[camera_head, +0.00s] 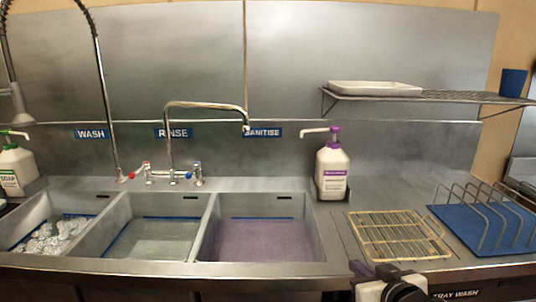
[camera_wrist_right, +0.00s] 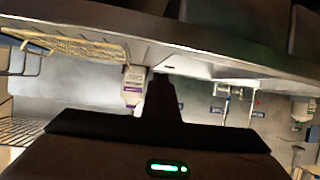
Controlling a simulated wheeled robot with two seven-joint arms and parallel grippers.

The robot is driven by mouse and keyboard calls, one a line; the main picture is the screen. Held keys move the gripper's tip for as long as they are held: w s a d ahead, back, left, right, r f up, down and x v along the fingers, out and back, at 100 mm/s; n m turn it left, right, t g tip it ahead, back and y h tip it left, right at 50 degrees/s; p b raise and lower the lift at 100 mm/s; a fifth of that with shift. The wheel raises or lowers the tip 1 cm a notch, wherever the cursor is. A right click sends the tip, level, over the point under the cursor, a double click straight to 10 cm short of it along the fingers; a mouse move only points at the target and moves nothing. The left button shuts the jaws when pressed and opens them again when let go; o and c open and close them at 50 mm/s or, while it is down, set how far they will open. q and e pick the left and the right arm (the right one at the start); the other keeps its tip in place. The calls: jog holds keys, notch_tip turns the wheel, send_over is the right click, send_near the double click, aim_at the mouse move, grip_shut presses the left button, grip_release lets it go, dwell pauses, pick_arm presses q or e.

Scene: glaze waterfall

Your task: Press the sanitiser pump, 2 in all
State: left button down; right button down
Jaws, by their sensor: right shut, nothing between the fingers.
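The sanitiser bottle (camera_head: 332,168) is white with a purple label and stands upright on the steel counter, right of the sanitise sink. Its purple pump (camera_head: 335,136) is on top, with a pale nozzle pointing left over that sink. My right gripper (camera_head: 374,268) is low at the front edge of the counter, in front of and below the bottle, apart from it. It is shut and empty. In the right wrist view, which is upside down, the bottle (camera_wrist_right: 134,80) shows just left of the shut fingers (camera_wrist_right: 159,82). My left gripper is not in view.
The sanitise sink (camera_head: 210,225) holds purplish liquid. A wire rack (camera_head: 395,214) lies between bottle and front edge. A blue mat with a metal tray rack (camera_head: 463,246) is at right. A wall shelf (camera_head: 460,97) overhangs the right side. A green-topped soap bottle (camera_head: 17,165) stands far left.

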jog(key=s+a+f+g, duration=0.2)
jog(key=s+f, duration=1)
jog(key=f, duration=0.5)
jog(key=s+f+g, duration=0.1)
jog(key=s+f, duration=0.5)
jog(key=s, duration=0.3)
jog(key=s+a+f+g, duration=0.1)
jog(key=s+f, duration=0.5)
jog(key=s, duration=0.4)
jog(key=shift+a+g+y, duration=0.2)
jog(key=shift+g+y, duration=0.1)
jog(key=shift+y, duration=0.1)
jog(key=shift+s, duration=0.1)
